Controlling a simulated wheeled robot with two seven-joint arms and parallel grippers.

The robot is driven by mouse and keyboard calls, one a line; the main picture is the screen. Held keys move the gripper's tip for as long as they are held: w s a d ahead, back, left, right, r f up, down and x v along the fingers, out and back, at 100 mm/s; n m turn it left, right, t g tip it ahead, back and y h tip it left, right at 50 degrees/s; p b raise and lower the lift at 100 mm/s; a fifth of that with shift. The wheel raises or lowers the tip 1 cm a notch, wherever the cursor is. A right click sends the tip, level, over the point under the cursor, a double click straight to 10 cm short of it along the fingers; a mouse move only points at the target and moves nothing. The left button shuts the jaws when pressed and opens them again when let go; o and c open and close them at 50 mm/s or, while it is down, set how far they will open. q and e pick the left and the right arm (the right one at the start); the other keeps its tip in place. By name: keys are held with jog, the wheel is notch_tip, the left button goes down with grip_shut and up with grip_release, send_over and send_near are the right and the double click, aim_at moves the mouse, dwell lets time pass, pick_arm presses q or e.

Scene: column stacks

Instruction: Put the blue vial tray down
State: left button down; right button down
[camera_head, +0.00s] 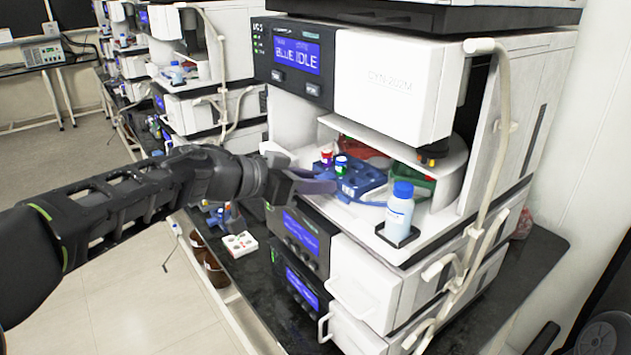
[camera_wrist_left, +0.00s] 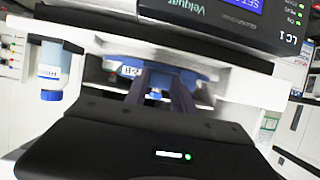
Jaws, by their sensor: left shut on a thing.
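The blue vial tray (camera_head: 366,178) is at the open compartment of the machine labelled BLUE IDLE, over its white shelf. A red-capped vial (camera_head: 327,157) and a green-capped vial (camera_head: 341,164) stand at its left side. My left gripper (camera_head: 322,184) is shut on the tray's near left edge. In the left wrist view the fingers (camera_wrist_left: 165,90) reach forward to the blue tray (camera_wrist_left: 128,70), largely hidden behind them. I cannot tell whether the tray touches the shelf. My right gripper is not in view.
A blue-capped bottle (camera_head: 399,212) stands in a black holder at the shelf's front right; it also shows in the left wrist view (camera_wrist_left: 50,72). A green tray (camera_head: 412,182) and a red tray (camera_head: 362,147) lie deeper in the compartment. A white hose runs down the right side.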

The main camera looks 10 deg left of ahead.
pick_arm(q)
jog(key=c, duration=1.1)
grip_release()
jog(key=shift+o, duration=0.2)
jog(key=v, duration=1.2)
jog(key=shift+a+r, duration=0.1)
jog(key=shift+r, duration=0.05)
